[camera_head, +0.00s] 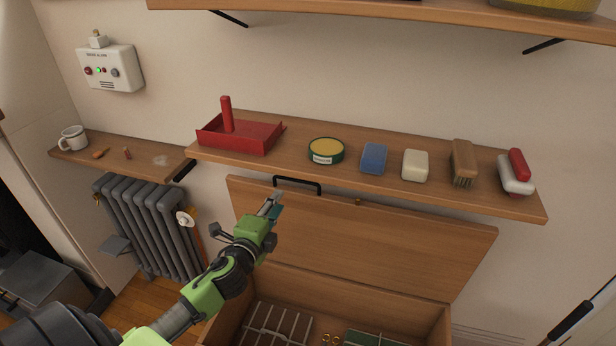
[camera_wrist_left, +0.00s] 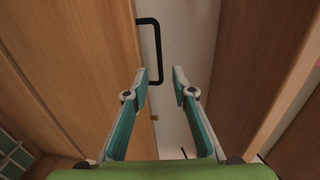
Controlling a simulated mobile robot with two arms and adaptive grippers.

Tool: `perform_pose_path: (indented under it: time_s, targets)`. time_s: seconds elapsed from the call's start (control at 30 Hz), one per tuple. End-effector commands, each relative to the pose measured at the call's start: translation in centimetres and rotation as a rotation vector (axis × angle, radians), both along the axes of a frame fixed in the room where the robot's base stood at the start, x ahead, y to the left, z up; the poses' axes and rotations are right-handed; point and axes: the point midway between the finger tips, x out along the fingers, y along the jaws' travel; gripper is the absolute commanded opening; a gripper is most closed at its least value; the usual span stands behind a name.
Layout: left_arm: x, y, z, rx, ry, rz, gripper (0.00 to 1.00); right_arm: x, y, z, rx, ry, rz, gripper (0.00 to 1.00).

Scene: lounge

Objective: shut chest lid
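The wooden chest (camera_head: 434,324) stands low against the wall with its lid (camera_head: 400,236) raised and leaning back below the shelf. A black handle (camera_head: 297,184) sits on the lid's upper edge. My left gripper (camera_head: 272,205) is in front of the lid, just below and left of the handle. In the left wrist view its two fingers (camera_wrist_left: 161,82) are spread apart with nothing between them. The lid (camera_wrist_left: 75,65) fills the left of that view, and its handle (camera_wrist_left: 158,50) is ahead of the fingertips, apart from them. My right gripper is not seen.
A shelf (camera_head: 330,183) close above the lid holds a red dustpan (camera_head: 240,137), a tin (camera_head: 326,152), sponges and brushes. A radiator (camera_head: 150,225) stands at the left. The chest holds a dark slatted item (camera_head: 278,325) and other items.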

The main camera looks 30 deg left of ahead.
Motion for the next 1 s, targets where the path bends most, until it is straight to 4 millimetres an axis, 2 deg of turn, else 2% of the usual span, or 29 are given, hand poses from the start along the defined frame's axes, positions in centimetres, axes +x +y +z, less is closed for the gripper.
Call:
perform_pose_path:
  time_s: [0.17,0.7,1.0]
  targets:
    - [2.0,0.5,-0.1,0.000,-0.002,0.000,0.24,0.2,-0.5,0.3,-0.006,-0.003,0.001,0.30]
    - [10.7,2.6,-1.5,-0.003,0.001,0.001,0.24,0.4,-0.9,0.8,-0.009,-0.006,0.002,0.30]
    - [12.9,3.0,-1.8,-0.006,0.002,0.000,0.24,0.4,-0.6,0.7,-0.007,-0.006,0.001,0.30]
